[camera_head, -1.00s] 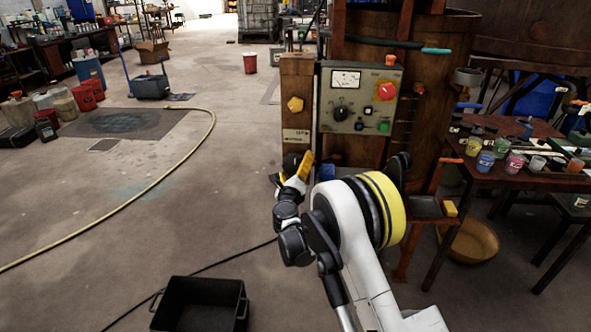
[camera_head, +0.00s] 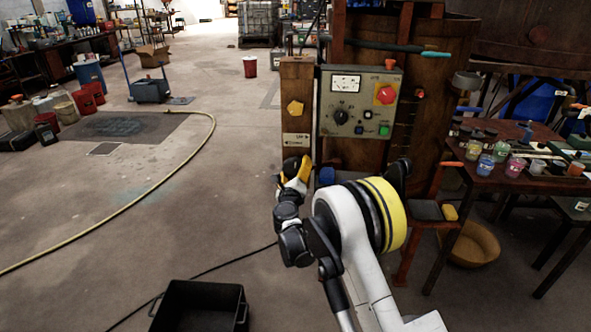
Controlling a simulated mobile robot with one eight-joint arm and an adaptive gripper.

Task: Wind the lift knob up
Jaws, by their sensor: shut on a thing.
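A wooden post (camera_head: 296,76) stands left of the grey control panel. It carries a yellow-orange angular knob (camera_head: 295,108) and, below that, a small pale label (camera_head: 296,138) too small to read surely. My gripper (camera_head: 298,166), with black and yellow fingers, is at the post's lower front, below the label and clear of the yellow-orange knob. It is shut on a dark knob at the post, mostly hidden by the fingers. I cannot tell from the label whether this is the lift knob.
The control panel (camera_head: 360,103) has a meter, a dial, a red button and small buttons. A wooden vat (camera_head: 436,120) stands behind it. A table (camera_head: 520,180) with jars is at the right. A black crate (camera_head: 202,305) lies in front. Open floor with a yellow hose is at the left.

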